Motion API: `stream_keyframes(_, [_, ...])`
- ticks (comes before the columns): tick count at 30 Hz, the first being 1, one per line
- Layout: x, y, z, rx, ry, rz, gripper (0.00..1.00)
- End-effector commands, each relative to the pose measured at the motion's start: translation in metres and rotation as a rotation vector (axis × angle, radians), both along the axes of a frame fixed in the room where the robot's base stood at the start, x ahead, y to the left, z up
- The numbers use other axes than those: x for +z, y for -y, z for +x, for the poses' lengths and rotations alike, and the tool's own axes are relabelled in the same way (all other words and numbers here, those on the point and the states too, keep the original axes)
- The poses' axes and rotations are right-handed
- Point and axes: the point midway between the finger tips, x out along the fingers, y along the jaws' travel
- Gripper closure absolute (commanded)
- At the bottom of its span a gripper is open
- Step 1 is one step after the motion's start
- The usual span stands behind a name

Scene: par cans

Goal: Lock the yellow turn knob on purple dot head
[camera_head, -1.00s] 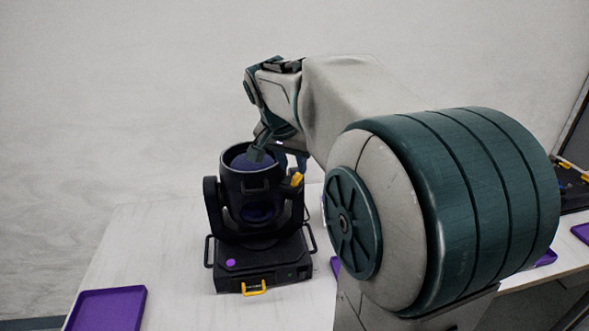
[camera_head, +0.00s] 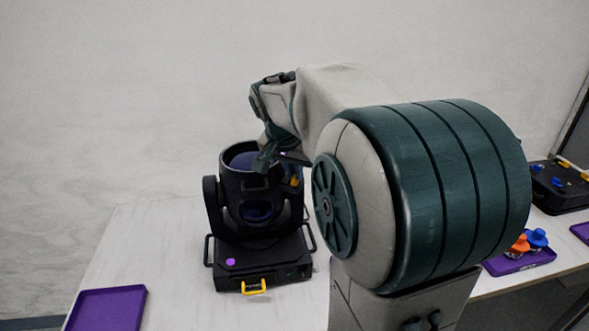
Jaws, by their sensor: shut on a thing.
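The black moving head with the purple dot (camera_head: 230,262) on its base stands upright on the white table. Its barrel (camera_head: 240,195) faces up and forward in the yoke. The yellow turn knob (camera_head: 295,182) is at the right side of the head, by the top of the yoke arm, and is partly hidden by a finger. A yellow handle (camera_head: 253,287) is at the front of the base. My gripper (camera_head: 281,165) comes from the upper right, one finger over the barrel's rim and one by the knob. It is shut on the yellow knob; the contact itself is small and partly covered.
An empty purple tray (camera_head: 108,310) lies at the front left. At right, another purple tray (camera_head: 520,262) holds orange (camera_head: 520,244) and blue (camera_head: 537,238) pieces. A black unit (camera_head: 562,187) with blue and yellow parts stands behind. My arm covers much of the table's right side.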

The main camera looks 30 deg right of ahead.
Motion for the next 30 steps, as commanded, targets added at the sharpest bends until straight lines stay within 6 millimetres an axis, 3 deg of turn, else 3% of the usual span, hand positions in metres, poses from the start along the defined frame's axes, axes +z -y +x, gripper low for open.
stream_keyframes(11, [-0.0005, 0.0011, -0.0010, 0.174, 0.003, 0.001, 1.00])
stream_keyframes(30, [-0.0011, 0.0042, -0.0018, 0.770, 0.003, 0.002, 1.00])
